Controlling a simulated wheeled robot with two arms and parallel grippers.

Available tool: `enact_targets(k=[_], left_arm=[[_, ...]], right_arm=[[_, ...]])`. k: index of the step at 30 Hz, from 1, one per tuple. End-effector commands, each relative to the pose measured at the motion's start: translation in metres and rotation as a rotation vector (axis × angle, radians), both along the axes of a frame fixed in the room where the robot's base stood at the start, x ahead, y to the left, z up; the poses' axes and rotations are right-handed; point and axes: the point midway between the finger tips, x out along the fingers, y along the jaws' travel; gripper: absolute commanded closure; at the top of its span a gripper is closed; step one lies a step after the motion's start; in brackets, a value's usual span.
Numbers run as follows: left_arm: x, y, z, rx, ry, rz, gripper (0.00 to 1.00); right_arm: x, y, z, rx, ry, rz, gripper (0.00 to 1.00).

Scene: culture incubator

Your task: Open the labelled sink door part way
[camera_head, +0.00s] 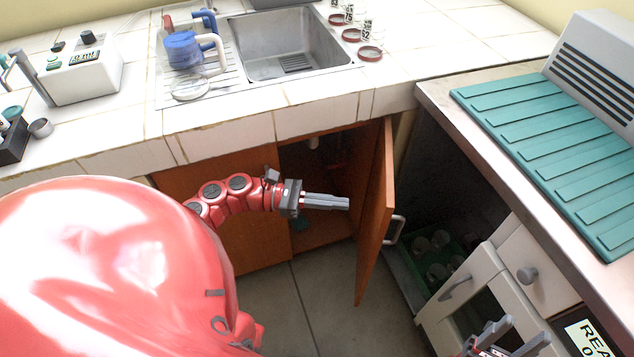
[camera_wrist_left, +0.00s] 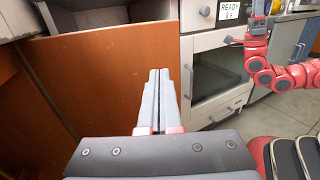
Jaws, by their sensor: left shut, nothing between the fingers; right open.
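The orange-brown sink door (camera_head: 376,222) stands swung well out from the cabinet under the sink, with its metal handle (camera_head: 396,229) on the right-hand face. No label on it is readable from here. The dark cabinet opening (camera_head: 318,165) shows to its left. My left gripper (camera_head: 346,203) is shut and empty, inside the opening side, its fingertips close to the door's inner face; I cannot tell if they touch. In the left wrist view the door's panel (camera_wrist_left: 105,75) fills the area beyond the shut fingers (camera_wrist_left: 156,90). My right gripper (camera_head: 517,336) is open and empty at the lower right.
A tiled counter with a sink (camera_head: 290,45) lies above. Tiled floor is clear below the door.

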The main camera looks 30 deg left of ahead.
Motion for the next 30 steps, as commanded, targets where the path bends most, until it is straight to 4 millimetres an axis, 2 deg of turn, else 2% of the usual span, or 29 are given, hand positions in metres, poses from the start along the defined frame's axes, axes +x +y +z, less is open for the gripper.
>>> enact_targets(k=[1,6,12,25,30], left_arm=[[0.003,-0.012,0.000,0.000,0.000,-0.006,1.00],[0.017,-0.040,0.000,-0.001,0.002,-0.003,1.00],[0.027,-0.059,-0.001,0.000,0.002,-0.001,1.00],[0.030,-0.063,0.000,0.000,0.002,0.002,1.00],[0.031,-0.068,-0.003,0.003,0.000,0.015,1.00]], right_arm=[[0.000,0.000,0.001,0.000,0.000,0.000,0.50],[0.000,0.000,0.002,0.000,0.000,0.000,0.50],[0.000,0.000,0.002,0.000,0.000,0.000,0.50],[0.000,0.000,0.002,0.000,0.000,0.000,0.50],[0.000,0.000,-0.005,0.000,0.000,0.000,0.50]])
